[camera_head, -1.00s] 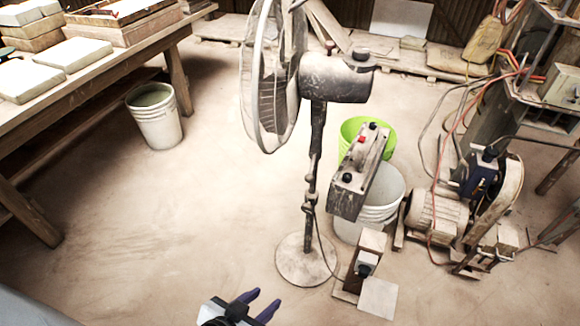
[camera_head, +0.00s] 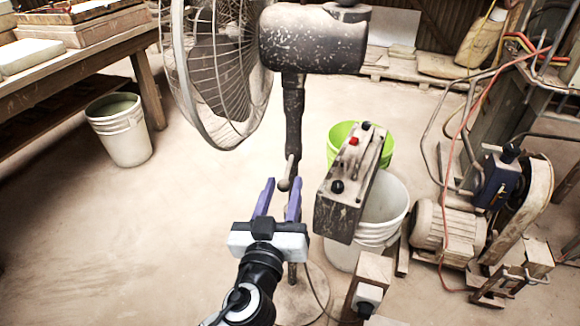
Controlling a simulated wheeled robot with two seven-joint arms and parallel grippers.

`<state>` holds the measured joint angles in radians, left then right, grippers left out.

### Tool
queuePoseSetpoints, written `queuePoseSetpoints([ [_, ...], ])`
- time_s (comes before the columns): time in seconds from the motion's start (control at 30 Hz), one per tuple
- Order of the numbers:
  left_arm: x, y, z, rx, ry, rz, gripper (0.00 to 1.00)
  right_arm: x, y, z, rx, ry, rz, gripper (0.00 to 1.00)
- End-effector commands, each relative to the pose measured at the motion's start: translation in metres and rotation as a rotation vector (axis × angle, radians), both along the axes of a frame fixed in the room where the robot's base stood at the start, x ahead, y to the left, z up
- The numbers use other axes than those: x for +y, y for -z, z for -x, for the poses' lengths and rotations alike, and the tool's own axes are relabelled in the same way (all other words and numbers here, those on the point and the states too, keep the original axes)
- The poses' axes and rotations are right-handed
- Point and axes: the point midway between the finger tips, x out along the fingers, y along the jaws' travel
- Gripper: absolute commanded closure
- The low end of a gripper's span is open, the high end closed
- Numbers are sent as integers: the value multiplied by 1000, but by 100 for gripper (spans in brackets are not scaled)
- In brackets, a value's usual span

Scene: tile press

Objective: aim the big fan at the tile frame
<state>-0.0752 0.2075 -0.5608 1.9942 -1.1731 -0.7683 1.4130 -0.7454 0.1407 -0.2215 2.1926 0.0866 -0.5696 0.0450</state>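The big fan (camera_head: 312,42) stands upright in the middle of the head view. Its round wire cage (camera_head: 222,70) faces left, and its top is cut off by the picture edge. Its dark pole (camera_head: 293,115) runs down to a round base (camera_head: 300,295), partly hidden by my arm. My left gripper (camera_head: 279,186) is open with two purple fingers pointing up the picture at the pole, near a small knob. I cannot tell whether the fingers touch the pole. My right gripper is out of view. I cannot make out the tile frame for certain.
A control box (camera_head: 345,190) with a red button is right of the pole. A green bucket (camera_head: 341,140) and a white bucket (camera_head: 385,205) stand behind it. A motor (camera_head: 445,228) is at right.

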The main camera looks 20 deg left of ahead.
Motion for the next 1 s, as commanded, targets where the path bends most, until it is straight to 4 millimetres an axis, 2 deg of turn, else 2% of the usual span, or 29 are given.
queuePoseSetpoints([
  [0.1,4,-1,-24,-3,-1,-3,65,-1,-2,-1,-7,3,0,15],
  [0.3,7,0,-54,1,-1,-3,65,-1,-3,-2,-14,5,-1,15],
  [0.5,9,1,-66,2,-1,-1,65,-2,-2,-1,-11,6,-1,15],
  [0.73,9,1,-66,3,0,-1,65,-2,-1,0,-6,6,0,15],
  [0.77,9,1,-66,3,0,-1,67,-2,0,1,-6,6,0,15],
  [0.97,9,1,-66,3,0,-1,100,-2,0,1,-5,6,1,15],
  [1.0,9,1,-66,3,0,-1,100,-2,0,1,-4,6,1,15],
])
